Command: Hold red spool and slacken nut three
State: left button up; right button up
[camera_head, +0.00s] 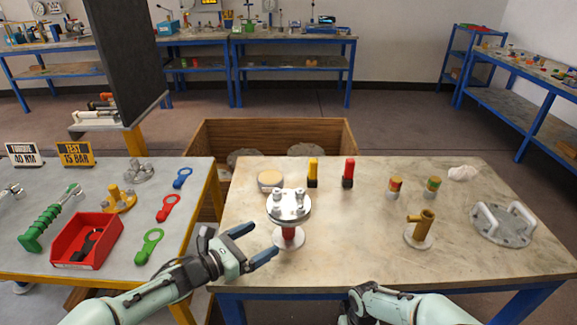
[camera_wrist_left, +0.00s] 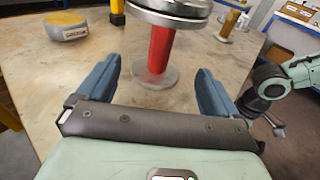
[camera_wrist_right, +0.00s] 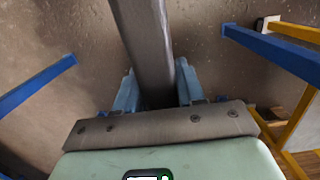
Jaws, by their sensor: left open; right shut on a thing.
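The red spool (camera_head: 288,232) stands upright on the right-hand table, with a round steel flange (camera_head: 289,207) on top and a pale base disc. Several bolts and nuts (camera_head: 290,193) rise from the flange; I see no numbers to tell nut three. My left gripper (camera_head: 252,245) is open and empty, at the spool's near left. In the left wrist view the red spool (camera_wrist_left: 160,48) stands just beyond the fingertips, roughly centred between them and untouched. My right gripper (camera_wrist_right: 156,80) is shut on a long grey bar (camera_wrist_right: 148,40); the bar's far end is out of view.
A yellow-topped post (camera_head: 312,172), a red-topped post (camera_head: 348,173) and a round tan-topped tin (camera_head: 270,180) stand behind the spool. A brass fitting (camera_head: 420,230) and a handled plate (camera_head: 502,224) are at right. The left table holds a red tray (camera_head: 60,245) and coloured spanners (camera_head: 167,208).

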aim_at(285, 238)
pick_arm(q)
jog(key=p+x, duration=0.1)
jog(key=x, duration=0.3)
jog(key=shift+w+d, duration=0.15)
jog(key=shift+d, duration=0.25)
pick_arm(e)
jog(key=shift+r, duration=0.8)
pick_arm(q)
jog(key=shift+f+b+x, duration=0.2)
jog(key=shift+b+x, duration=0.45)
jog(key=shift+x, duration=0.45)
pick_arm(e)
jog(key=shift+f, duration=0.85)
pick_arm(q)
jog(key=shift+b+x, duration=0.4)
jog(key=shift+x, duration=0.6)
pick_arm(e)
jog(key=shift+f, duration=0.5)
pick_arm(q)
jog(key=shift+r, duration=0.15)
jog(key=c, duration=1.5)
